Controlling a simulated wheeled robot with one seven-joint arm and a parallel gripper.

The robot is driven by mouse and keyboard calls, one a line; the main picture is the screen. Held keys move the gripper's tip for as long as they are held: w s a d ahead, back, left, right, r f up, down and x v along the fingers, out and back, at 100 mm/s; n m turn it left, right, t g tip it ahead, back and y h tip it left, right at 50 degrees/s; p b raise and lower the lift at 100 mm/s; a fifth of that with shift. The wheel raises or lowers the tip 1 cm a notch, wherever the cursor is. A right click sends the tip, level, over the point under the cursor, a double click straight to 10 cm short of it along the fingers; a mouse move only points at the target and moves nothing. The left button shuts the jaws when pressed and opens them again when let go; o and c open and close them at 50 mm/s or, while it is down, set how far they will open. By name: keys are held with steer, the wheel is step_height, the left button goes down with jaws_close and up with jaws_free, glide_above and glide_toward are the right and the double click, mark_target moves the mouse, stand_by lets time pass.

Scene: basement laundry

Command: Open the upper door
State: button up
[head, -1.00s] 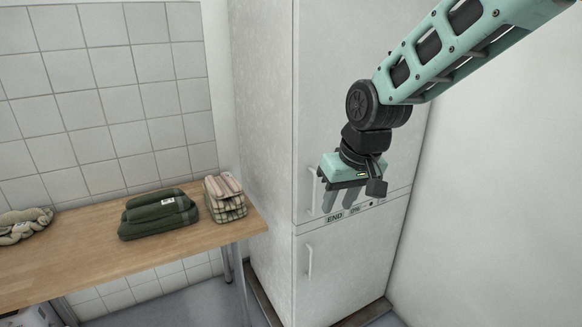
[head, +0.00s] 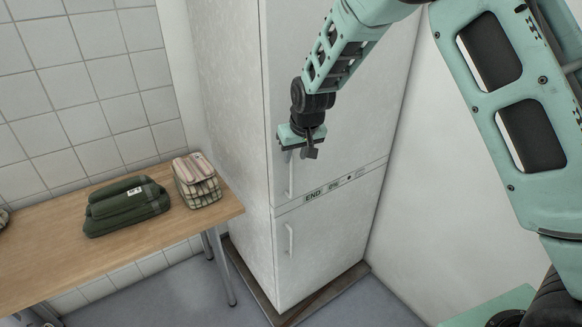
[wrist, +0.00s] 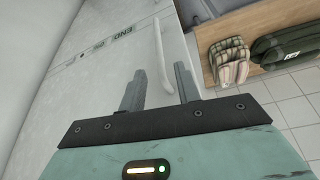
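The white fridge has an upper door (head: 335,100) that is shut, with a vertical white bar handle (head: 291,178) near its left edge. In the wrist view this handle (wrist: 160,48) runs from ahead of the fingertips to a near end between the two fingers, closer to the right finger. My gripper (head: 297,155) is in front of the upper door at the top part of the handle, pointing downward. In the wrist view my gripper (wrist: 157,80) is open with its fingers apart and nothing gripped. Whether a finger touches the handle I cannot tell.
The lower door (head: 325,240) has its own handle (head: 290,240), below a labelled strip (head: 335,186). A white wall is close on the right.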

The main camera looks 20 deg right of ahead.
mark_target(292, 167)
steer(key=p+x, duration=0.1)
steer(key=x, duration=0.7)
jaws_close()
